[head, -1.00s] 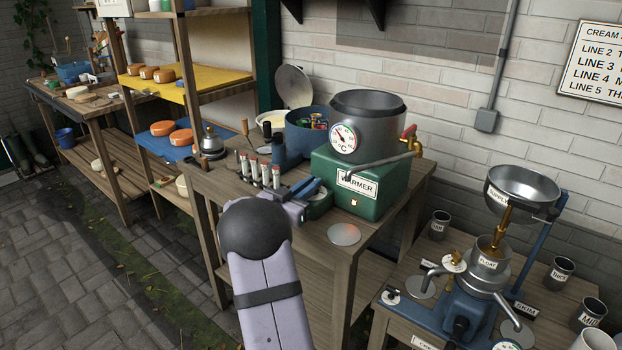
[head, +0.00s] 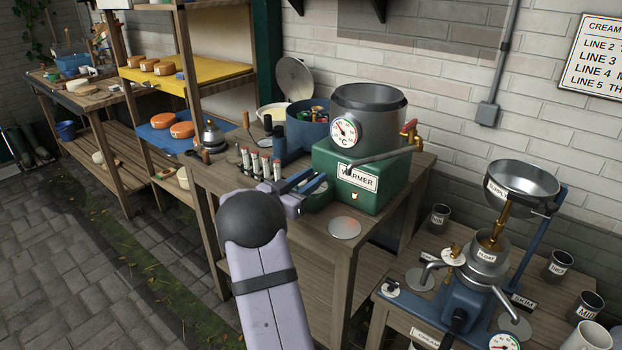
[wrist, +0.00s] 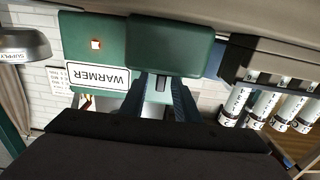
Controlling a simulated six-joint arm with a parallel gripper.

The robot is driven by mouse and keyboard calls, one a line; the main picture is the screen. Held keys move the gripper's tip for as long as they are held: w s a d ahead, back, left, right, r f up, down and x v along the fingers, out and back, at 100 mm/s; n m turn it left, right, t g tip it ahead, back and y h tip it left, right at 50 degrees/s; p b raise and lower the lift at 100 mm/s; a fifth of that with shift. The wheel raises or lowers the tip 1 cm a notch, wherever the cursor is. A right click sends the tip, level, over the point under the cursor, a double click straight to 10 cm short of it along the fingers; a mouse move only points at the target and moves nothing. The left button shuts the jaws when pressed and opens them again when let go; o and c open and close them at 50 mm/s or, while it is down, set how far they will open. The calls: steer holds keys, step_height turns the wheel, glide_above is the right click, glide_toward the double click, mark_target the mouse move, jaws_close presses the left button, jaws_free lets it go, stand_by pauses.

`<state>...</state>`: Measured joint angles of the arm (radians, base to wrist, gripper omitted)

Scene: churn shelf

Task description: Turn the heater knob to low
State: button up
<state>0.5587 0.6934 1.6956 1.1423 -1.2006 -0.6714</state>
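The heater is a green box labelled WARMER (head: 385,195), on the wooden table under a metal pot. In the wrist view the heater (wrist: 85,50) appears upside down, with a small lit lamp on its front. A lower green housing (wrist: 170,45) stands beside it. My gripper (head: 311,183) is at the heater's left front, by this housing. In the wrist view its two blue fingers (wrist: 161,92) are apart and point at the housing. A small dark piece lies between them, perhaps the knob. I cannot tell whether they touch it. The knob's markings are hidden.
A pot with a round dial (head: 345,132) sits on the heater, with a brass tap (head: 410,130) at right. Several labelled tubes (head: 262,165) stand close left of my gripper. A grey disc (head: 344,227) lies in front. A cream separator (head: 485,265) stands lower right.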

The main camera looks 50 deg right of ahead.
steer(key=shift+a+b, duration=0.35)
steer(key=shift+a, duration=3.3)
